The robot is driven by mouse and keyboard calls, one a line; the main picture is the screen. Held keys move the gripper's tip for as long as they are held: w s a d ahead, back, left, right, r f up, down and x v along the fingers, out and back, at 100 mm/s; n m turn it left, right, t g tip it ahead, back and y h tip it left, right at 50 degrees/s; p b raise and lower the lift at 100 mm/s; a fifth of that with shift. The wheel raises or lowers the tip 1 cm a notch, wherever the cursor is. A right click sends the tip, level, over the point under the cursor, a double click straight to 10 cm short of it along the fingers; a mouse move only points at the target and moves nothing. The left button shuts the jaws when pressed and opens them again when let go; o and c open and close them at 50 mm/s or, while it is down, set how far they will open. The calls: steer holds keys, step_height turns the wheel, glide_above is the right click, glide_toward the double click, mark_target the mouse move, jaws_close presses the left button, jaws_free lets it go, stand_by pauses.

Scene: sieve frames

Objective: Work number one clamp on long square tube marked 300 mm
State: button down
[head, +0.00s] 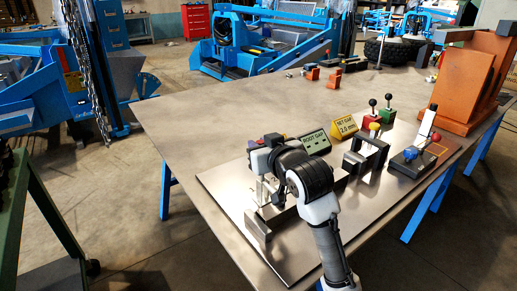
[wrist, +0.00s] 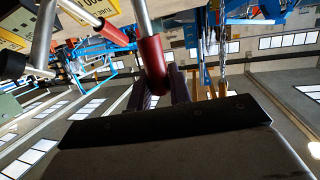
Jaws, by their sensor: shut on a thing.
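In the wrist view my gripper (wrist: 155,92) is shut on a red clamp handle (wrist: 152,62) with a bright metal rod. A second red grip (wrist: 115,33) lies just beyond it. In the head view my gripper (head: 262,178) is at the left part of the steel plate, and my arm hides most of the held clamp. A square metal tube (head: 258,227) shows in part in front of my wrist. A yellow sign (wrist: 97,8) in the wrist view is cut off; its lettering seems to include "00 mm".
The steel plate (head: 222,190) lies on a large table (head: 215,110). Signs reading "ROOT GAP" (head: 316,141) and "SET GAP 2.0 mm" (head: 345,128) stand behind my arm. The table's left is clear.

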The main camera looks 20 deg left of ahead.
stand_by(0.4)
steer(key=c, duration=1.3)
jaws_free()
steer(key=v, duration=1.4)
steer(key=shift+b, duration=0.3)
